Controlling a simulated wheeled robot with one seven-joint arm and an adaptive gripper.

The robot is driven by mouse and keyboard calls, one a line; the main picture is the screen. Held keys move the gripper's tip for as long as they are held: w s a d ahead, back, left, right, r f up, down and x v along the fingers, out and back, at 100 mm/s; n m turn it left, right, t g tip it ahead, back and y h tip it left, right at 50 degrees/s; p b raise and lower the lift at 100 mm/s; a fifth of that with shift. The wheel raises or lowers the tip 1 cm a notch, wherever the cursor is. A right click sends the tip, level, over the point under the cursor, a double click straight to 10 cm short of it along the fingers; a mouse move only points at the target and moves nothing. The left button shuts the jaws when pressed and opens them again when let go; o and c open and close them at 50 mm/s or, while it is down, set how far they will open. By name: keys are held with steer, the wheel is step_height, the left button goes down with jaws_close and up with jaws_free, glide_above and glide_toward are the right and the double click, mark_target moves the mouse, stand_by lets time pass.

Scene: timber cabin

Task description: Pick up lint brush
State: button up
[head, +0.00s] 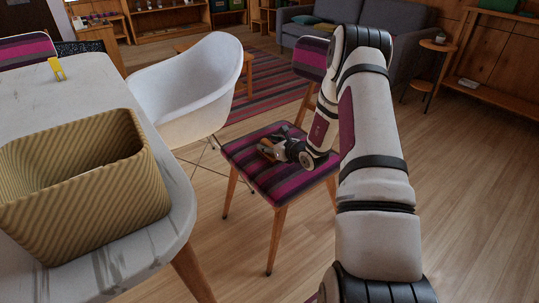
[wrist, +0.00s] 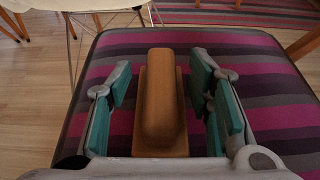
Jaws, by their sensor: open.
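The lint brush is a wooden, orange-brown piece with a rounded handle on a flat base, lying on a striped purple and grey chair seat. In the wrist view the lint brush (wrist: 162,105) lies lengthwise between my gripper's teal-padded fingers. In the head view the brush (head: 266,149) shows small at the fingertips, partly hidden. My gripper (head: 272,150) is low over the seat. It also shows in the wrist view (wrist: 162,90), open, with a finger on each side of the brush and a visible gap on both sides.
The striped chair (head: 262,178) stands beside a white tub chair (head: 190,85). At the left, a marble-topped table (head: 180,215) holds a ribbed tan basket (head: 85,190) and a small yellow object (head: 57,69). A grey sofa (head: 400,32) stands behind. Wooden floor is free at the right.

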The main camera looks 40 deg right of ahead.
steer(key=shift+w+f, duration=0.1)
steer(key=shift+w, duration=0.15)
jaws_close()
